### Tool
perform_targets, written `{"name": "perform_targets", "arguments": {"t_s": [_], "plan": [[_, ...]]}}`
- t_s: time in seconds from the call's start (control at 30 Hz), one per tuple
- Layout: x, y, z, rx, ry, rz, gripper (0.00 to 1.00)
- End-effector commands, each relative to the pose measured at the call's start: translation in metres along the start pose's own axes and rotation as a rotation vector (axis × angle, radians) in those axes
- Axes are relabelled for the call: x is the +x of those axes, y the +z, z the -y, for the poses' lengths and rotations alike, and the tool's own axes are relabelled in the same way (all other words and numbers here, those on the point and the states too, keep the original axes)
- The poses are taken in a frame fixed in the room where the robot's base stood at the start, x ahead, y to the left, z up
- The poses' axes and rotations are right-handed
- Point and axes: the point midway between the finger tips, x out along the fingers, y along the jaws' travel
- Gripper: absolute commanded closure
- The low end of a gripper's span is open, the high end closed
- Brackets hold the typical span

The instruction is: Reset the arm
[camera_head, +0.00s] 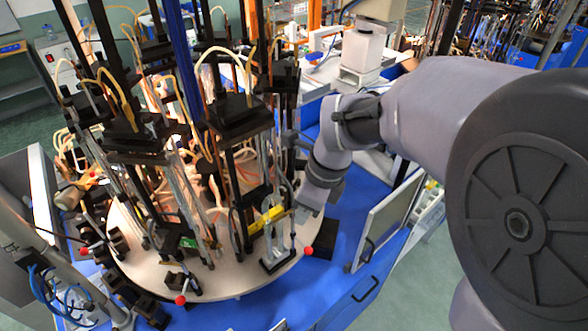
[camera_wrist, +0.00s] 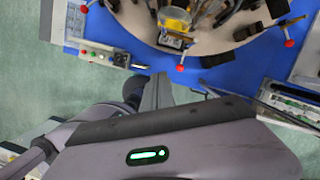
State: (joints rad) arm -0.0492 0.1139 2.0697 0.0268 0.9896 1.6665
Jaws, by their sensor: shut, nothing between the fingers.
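My arm comes in from the right of the head view and bends down at the wrist. My gripper (camera_head: 313,196) is at the right edge of the round white table (camera_head: 225,280), beside the glass and yellow parts there; whether it touches them I cannot tell. In the wrist view, my gripper (camera_wrist: 157,85) shows as narrow grey fingers held together, with nothing between them. They point towards the blue base and the round table (camera_wrist: 135,22). The fingertips are hard to make out in the head view.
Tall black stands (camera_head: 235,115) with glass tubes and hoses crowd the round table. Red knobs (camera_head: 308,251) stick out at its rim. A panel door (camera_head: 385,225) stands right of my gripper. The green floor (camera_wrist: 60,90) is open at the wrist view's left.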

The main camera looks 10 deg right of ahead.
Motion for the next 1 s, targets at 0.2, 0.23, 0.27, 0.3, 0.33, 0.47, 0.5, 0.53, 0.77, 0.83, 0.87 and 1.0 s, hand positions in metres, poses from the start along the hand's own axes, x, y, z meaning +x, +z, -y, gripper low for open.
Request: {"name": "perform_targets", "arguments": {"t_s": [0.2,0.23,0.27,0.3,0.33,0.47,0.5,0.53,0.77,0.83,0.87,1.0], "plan": [[0.007,-0.006,-0.004,-0.069,-0.018,0.008,1.00],[0.012,-0.012,-0.009,-0.132,-0.033,0.013,1.00],[0.018,-0.019,-0.015,-0.219,-0.055,0.019,1.00],[0.029,-0.032,-0.026,-0.366,-0.092,0.023,1.00],[0.037,-0.043,-0.035,-0.493,-0.124,0.023,1.00],[0.078,-0.089,-0.078,-1.052,-0.264,-0.031,1.00],[0.090,-0.102,-0.089,-1.202,-0.299,-0.060,1.00],[0.098,-0.110,-0.097,-1.302,-0.323,-0.082,1.00],[0.121,-0.137,-0.123,-1.697,-0.402,-0.200,1.00],[0.121,-0.137,-0.123,-1.700,-0.403,-0.201,1.00],[0.121,-0.137,-0.123,-1.700,-0.403,-0.201,1.00],[0.121,-0.137,-0.123,-1.700,-0.403,-0.201,1.00]]}}
